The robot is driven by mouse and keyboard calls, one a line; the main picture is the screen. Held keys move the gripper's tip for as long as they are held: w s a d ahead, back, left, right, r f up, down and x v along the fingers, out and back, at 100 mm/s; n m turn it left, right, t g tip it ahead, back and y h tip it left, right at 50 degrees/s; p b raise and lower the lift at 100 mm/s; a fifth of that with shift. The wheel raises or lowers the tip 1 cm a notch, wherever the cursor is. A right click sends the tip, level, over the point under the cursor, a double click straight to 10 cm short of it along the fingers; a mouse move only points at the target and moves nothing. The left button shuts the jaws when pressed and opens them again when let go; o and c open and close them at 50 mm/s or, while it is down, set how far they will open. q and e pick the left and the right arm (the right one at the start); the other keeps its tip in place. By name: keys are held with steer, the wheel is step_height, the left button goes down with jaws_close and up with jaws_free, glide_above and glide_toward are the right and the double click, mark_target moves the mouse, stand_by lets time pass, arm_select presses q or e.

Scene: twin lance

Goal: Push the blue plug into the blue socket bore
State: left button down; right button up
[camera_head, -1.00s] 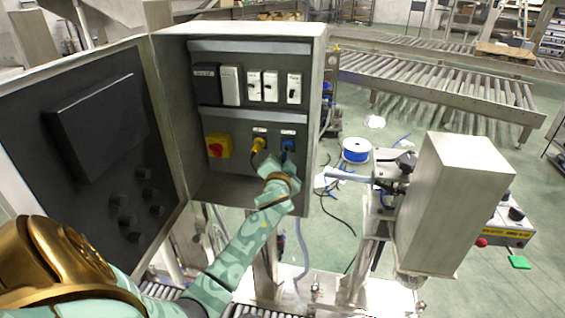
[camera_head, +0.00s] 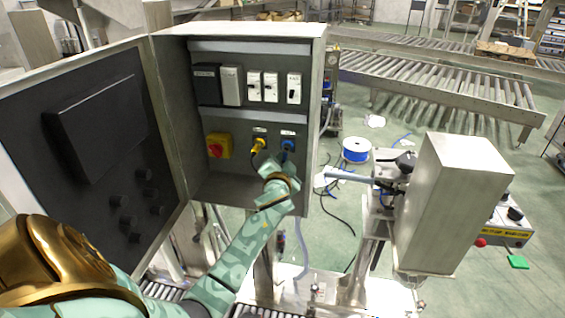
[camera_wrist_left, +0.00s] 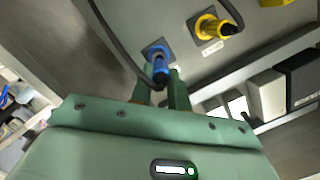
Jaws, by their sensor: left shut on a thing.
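The blue socket (camera_head: 289,134) is on the back panel inside the open grey cabinet, right of the yellow one. The blue plug (camera_head: 287,145) is at its mouth; in the left wrist view the plug (camera_wrist_left: 161,70) lines up with the blue socket plate (camera_wrist_left: 156,48). How deep it sits in the bore I cannot tell. My left gripper (camera_head: 283,164) is below the socket. In the left wrist view its green fingers (camera_wrist_left: 163,92) are shut on the rear of the plug, with a black cable beside them. My right gripper is not in view.
A yellow plug (camera_head: 259,145) with a black cable is close on the left. A red and yellow switch (camera_head: 218,146) is farther left, with breakers (camera_head: 270,86) above. The cabinet's open door (camera_head: 95,150) fills the left. A grey metal box (camera_head: 455,205) stands at the right.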

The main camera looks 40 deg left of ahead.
arm_select(q)
steer(key=shift+b+x, duration=0.45)
steer(key=shift+x, duration=0.95)
stand_by(1.6)
steer(key=shift+d+r, duration=0.1)
steer(key=shift+r, duration=0.05)
steer(key=c, duration=1.1)
jaws_free()
steer(key=shift+o, duration=0.2)
steer(key=v, duration=1.6)
steer(key=shift+d, duration=0.15)
